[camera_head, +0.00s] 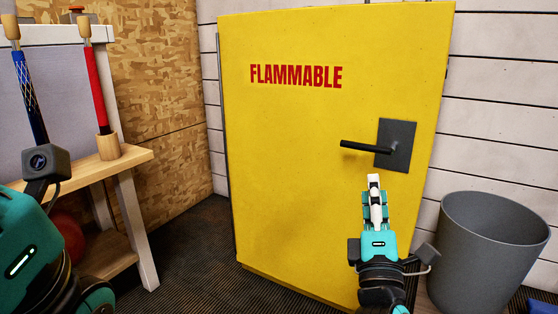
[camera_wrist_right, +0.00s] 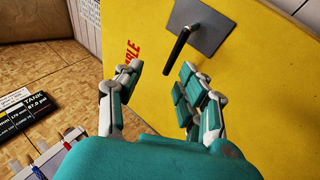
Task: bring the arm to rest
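My right gripper (camera_head: 374,185) is in front of the yellow cabinet in the head view, just below its door handle. In the right wrist view my right gripper (camera_wrist_right: 155,85) has its two fingers spread apart with nothing between them. The black lever handle (camera_head: 365,147) is on a dark plate, and it also shows beyond the fingers in the wrist view (camera_wrist_right: 180,48); the gripper looks apart from it. My left arm comes in at the lower left of the head view, with its wrist camera showing; its gripper fingers cannot be made out.
The yellow cabinet (camera_head: 300,150) marked FLAMMABLE is closed. A grey bin (camera_head: 485,250) stands to its right. Dark floor lies between.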

